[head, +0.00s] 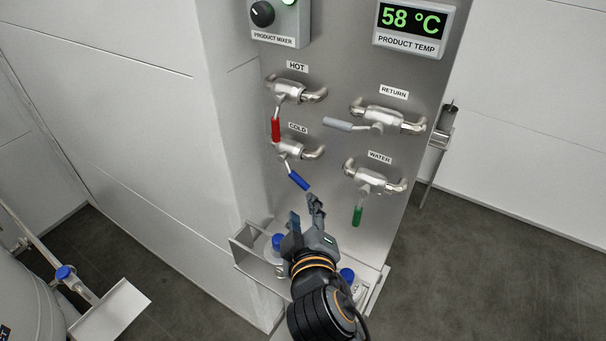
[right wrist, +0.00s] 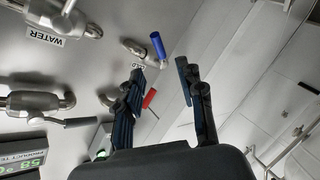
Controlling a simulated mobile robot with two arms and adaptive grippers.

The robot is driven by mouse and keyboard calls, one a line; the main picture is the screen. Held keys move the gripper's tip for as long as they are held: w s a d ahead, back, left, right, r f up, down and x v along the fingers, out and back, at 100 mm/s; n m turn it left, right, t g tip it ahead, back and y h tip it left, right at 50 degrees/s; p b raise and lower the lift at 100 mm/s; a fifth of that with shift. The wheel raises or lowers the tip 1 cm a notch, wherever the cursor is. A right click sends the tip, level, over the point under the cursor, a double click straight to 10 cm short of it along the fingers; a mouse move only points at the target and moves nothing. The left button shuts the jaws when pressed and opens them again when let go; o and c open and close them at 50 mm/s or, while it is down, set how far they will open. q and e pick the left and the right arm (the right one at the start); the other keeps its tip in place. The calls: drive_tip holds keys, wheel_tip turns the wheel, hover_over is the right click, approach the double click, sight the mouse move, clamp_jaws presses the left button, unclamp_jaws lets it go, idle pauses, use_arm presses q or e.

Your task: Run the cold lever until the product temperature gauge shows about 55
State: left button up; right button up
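The product temp gauge (head: 411,20) reads 58 °C in green digits. The cold valve (head: 297,149) has a blue lever (head: 299,181) that slants down and to the right. My right gripper (head: 305,207) is just below the blue lever's tip, fingers spread, with nothing held. In the right wrist view, the blue lever (right wrist: 158,45) lies beyond the open fingertips of my right gripper (right wrist: 162,78), above the gap between them. I cannot tell whether a finger touches it. My left gripper is not in view.
Near the cold valve are the hot valve's red lever (head: 276,130), the return valve's grey lever (head: 345,124) and the water valve's green lever (head: 357,215). A metal shelf (head: 246,252) with blue-capped items sits under my right gripper. The product mixer knob (head: 262,13) is above.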

sight(301, 185)
drive_tip(key=p+x, duration=0.1)
drive_tip(key=x, duration=0.5)
drive_tip(key=shift+w+d+r+p, duration=0.1)
drive_tip(key=shift+d+r+p, duration=0.15)
drive_tip(key=shift+p, duration=0.15)
drive_tip(key=p+x, duration=0.1)
drive_tip(key=x, duration=0.4)
drive_tip(key=shift+f, duration=0.25)
drive_tip(key=shift+w+f, duration=0.15)
drive_tip(key=shift+w, duration=0.25)
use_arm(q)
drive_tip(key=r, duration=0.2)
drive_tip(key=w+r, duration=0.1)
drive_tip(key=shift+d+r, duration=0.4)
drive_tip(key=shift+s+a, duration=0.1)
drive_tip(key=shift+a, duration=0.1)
use_arm(e)
clamp_jaws()
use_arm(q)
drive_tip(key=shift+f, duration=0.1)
use_arm(e)
drive_tip(key=shift+a+f, duration=0.1)
